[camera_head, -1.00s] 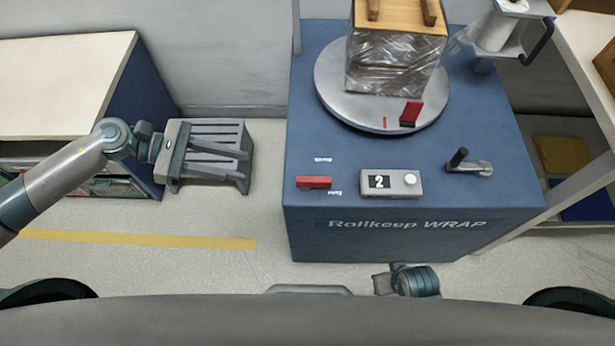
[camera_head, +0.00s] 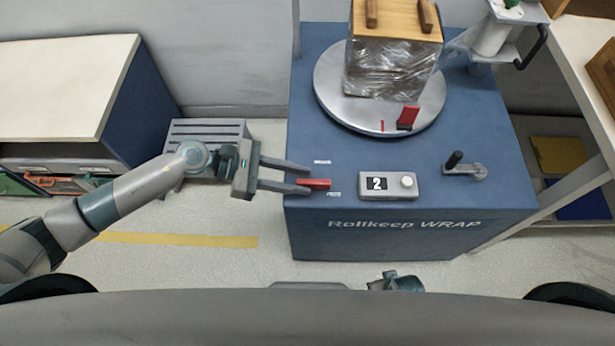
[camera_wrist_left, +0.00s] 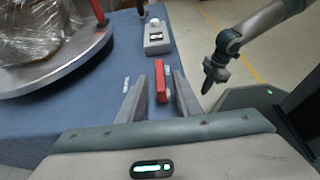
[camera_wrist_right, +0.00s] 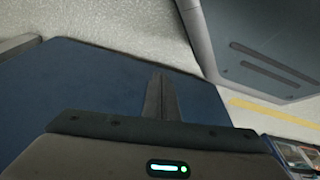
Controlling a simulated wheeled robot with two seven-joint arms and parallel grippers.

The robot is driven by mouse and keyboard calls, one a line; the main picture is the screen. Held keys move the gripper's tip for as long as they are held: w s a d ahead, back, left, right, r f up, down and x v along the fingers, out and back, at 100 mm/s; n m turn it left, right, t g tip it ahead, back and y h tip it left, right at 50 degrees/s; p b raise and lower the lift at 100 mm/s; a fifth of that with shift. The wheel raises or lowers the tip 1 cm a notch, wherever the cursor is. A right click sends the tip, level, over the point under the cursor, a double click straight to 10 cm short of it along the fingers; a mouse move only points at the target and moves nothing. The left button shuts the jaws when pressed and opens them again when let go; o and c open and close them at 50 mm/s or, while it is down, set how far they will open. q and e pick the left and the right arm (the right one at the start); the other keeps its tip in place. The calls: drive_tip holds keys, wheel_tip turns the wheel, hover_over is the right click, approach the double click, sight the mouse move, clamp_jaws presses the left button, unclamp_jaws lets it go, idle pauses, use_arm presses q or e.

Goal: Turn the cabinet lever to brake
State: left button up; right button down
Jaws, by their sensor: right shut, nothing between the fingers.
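The red cabinet lever (camera_head: 316,184) sits on the blue cabinet's top (camera_head: 430,206) near its front left corner. Two small white labels lie beside it, one behind (camera_head: 322,162) and one in front (camera_head: 334,194), too small to read. My left gripper (camera_head: 306,180) is open and reaches in from the left at the lever. In the left wrist view the red lever (camera_wrist_left: 161,82) stands between the two spread fingers, with a gap visible on each side. My right gripper (camera_wrist_right: 161,82) is shut and empty, low in front of the cabinet.
A counter box with a white knob (camera_head: 392,185) shows "2" right of the lever. A black-handled crank (camera_head: 464,167) is further right. Behind stands a round turntable (camera_head: 335,95) bearing a wrapped load (camera_head: 390,70). A grey slatted box (camera_head: 205,130) stands left of the cabinet.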

sight(313, 184)
use_arm(q)
drive_tip(key=shift+x, duration=1.4)
use_arm(e)
drive_tip(key=shift+s+d+f, duration=0.1)
drive_tip(key=shift+s+f, duration=0.15)
drive_tip(key=shift+f, duration=0.35)
use_arm(q)
clamp_jaws()
use_arm(e)
drive_tip(key=shift+r, duration=0.1)
use_arm(q)
drive_tip(key=shift+p, duration=0.3)
